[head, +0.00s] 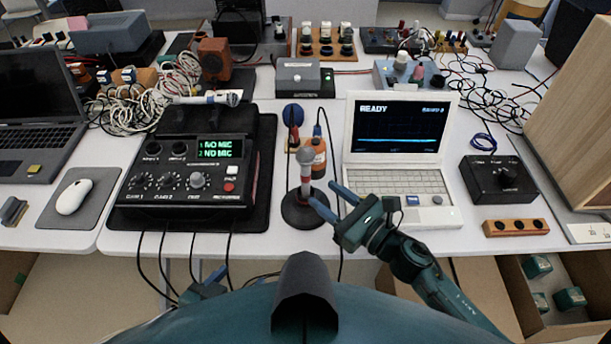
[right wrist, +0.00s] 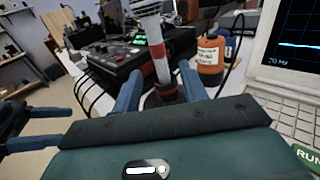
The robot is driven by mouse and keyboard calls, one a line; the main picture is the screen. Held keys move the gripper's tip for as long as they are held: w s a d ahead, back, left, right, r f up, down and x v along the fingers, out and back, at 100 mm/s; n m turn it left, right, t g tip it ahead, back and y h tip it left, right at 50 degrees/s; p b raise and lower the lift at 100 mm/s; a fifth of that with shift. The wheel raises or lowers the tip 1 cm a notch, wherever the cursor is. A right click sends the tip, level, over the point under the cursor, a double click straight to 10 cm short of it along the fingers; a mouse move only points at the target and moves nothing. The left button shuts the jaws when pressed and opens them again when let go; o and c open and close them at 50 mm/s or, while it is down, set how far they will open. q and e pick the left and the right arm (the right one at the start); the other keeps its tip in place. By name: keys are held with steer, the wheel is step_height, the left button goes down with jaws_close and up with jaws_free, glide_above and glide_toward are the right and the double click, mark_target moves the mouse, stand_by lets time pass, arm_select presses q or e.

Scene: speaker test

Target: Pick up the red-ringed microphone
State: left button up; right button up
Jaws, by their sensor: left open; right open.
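The red-ringed microphone (head: 306,160) stands upright on a round black base (head: 304,214) at the middle of the white table. In the right wrist view its pale body and red band (right wrist: 160,71) rise between my right gripper's fingers. My right gripper (head: 321,192) is open, its fingertips close to the lower part of the microphone from the right. I cannot tell whether they touch it. My left gripper (head: 211,268) is open and empty, low beyond the table's front edge. It also shows at the left of the right wrist view (right wrist: 30,126).
A black mixer (head: 184,185) reading "NO MIC" stands left, with another silver microphone (head: 212,99) behind its panel. A white laptop (head: 400,160) reading "READY" is right of the stand. An orange bottle (head: 317,160) stands close behind the microphone. Loose cables run nearby.

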mark_target(309, 182)
steer(key=p+x, duration=0.1)
steer(key=x, duration=0.6)
steer(key=shift+r, duration=0.1)
steer(key=shift+c, duration=0.4)
jaws_close()
